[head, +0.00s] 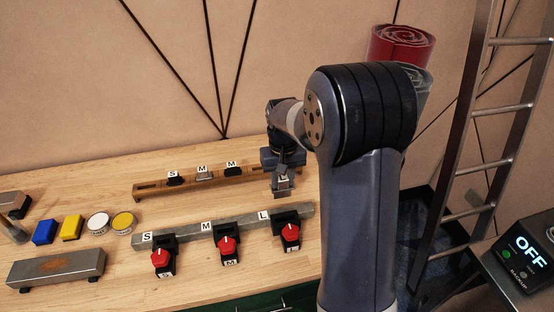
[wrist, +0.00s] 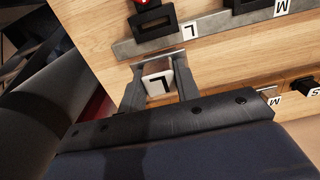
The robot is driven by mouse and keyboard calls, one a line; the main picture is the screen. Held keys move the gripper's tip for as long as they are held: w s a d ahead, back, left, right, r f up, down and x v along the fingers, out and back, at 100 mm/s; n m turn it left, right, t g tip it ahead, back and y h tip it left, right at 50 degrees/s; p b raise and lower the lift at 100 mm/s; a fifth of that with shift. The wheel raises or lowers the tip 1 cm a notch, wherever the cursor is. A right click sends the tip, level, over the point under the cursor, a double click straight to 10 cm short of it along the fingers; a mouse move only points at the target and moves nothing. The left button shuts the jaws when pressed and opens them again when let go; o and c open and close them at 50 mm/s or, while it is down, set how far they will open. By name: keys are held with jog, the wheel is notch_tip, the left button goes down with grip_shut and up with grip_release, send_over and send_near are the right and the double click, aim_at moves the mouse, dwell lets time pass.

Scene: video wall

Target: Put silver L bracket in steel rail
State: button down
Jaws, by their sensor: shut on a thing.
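My gripper (head: 281,190) is shut on the silver L bracket (head: 282,183), a small pale piece with an "L" label. It sits between my two fingers in the wrist view (wrist: 158,82). The gripper is near the right end of the wooden rail, behind the steel rail. The steel rail (head: 190,233) lies across the table with S, M and L labels on top; three black holders with red knobs are along its front. Its L end also shows in the wrist view (wrist: 210,35). The exact height of the bracket above the table is hard to tell.
The wooden rail (head: 150,190) at the back carries a black S piece (head: 174,180), a silver M piece (head: 204,176) and a black M piece (head: 233,170). Blue and yellow blocks, round tins and a steel block (head: 57,268) are at left. A ladder (head: 480,150) stands right.

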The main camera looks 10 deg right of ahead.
aim_at(287, 188)
jog(key=shift+s+d, duration=0.1)
jog(key=shift+s, duration=1.1)
jog(key=shift+s+f, duration=0.3)
jog(key=shift+s, duration=0.05)
jog(key=shift+f+b, duration=1.8)
jog(key=shift+f, duration=0.45)
jog(key=shift+f, duration=0.45)
jog(key=shift+f+b, duration=0.7)
jog(key=shift+b, duration=0.05)
jog(key=shift+f, duration=0.25)
jog(key=shift+f+b, duration=0.45)
jog(key=shift+b, duration=0.05)
jog(key=shift+f, duration=0.25)
jog(key=shift+f+b, duration=0.5)
